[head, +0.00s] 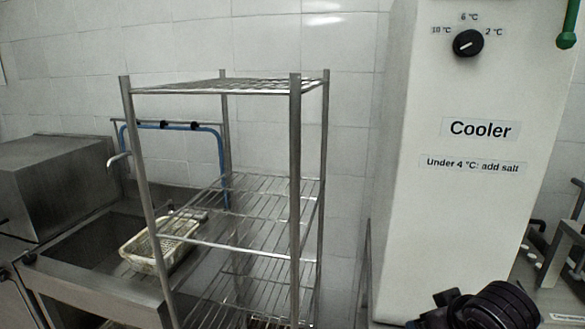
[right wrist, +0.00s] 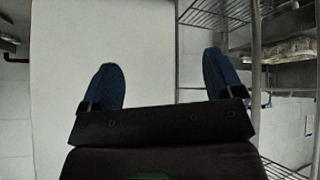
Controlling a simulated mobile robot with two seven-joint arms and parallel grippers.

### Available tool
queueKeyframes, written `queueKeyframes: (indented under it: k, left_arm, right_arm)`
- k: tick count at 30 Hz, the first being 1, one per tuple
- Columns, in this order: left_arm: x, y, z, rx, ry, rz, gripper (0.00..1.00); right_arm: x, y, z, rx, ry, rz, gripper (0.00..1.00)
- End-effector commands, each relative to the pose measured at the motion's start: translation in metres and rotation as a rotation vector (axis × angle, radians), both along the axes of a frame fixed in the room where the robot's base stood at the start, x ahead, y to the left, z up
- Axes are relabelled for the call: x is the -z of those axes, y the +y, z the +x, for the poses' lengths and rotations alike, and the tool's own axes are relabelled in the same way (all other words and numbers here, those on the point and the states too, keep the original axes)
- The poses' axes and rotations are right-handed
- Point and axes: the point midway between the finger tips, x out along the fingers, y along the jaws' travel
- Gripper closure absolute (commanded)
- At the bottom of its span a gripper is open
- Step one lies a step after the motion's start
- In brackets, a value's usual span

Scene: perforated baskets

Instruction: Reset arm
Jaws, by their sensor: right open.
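My right gripper (right wrist: 160,80) is open and empty in the right wrist view, its two blue fingertips wide apart. The plain white side of the cooler (right wrist: 145,40) lies behind the fingers. In the head view, a dark part of my right arm (head: 490,308) shows at the bottom right, in front of the cooler's lower part (head: 455,215). The right fingers are not seen in the head view. My left arm and gripper are in neither view.
A metal wire-shelf rack (head: 296,190) stands left of the cooler, its shelves bare. Behind it, a pale perforated basket (head: 140,247) rests at the steel sink (head: 95,285). A grey steel box (head: 60,185) is at far left. The cooler has a black dial (head: 468,43).

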Motion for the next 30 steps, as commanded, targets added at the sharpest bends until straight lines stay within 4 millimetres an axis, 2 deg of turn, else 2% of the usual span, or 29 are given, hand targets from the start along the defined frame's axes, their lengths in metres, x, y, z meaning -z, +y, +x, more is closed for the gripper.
queueKeyframes:
  k: [1,3,12,18,27,28,30]
  left_arm:
    - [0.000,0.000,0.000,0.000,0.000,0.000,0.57]
    - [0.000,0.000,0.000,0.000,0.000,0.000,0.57]
    - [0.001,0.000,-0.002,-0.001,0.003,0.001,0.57]
    - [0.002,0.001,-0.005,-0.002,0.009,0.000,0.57]
    - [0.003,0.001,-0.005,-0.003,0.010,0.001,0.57]
    - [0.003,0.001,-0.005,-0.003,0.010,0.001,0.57]
    - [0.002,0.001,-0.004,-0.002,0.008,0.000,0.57]
  right_arm:
    - [0.018,0.000,-0.015,0.011,0.027,0.010,0.13]
    - [0.037,-0.001,-0.034,0.025,0.053,0.017,0.13]
    - [0.103,-0.007,-0.122,0.112,0.171,0.029,0.13]
    - [0.128,-0.013,-0.174,0.176,0.238,0.020,0.13]
    - [0.145,-0.019,-0.230,0.248,0.315,0.000,0.13]
    - [0.147,-0.019,-0.235,0.256,0.323,-0.003,0.13]
    - [0.153,-0.020,-0.226,0.247,0.287,-0.002,0.13]
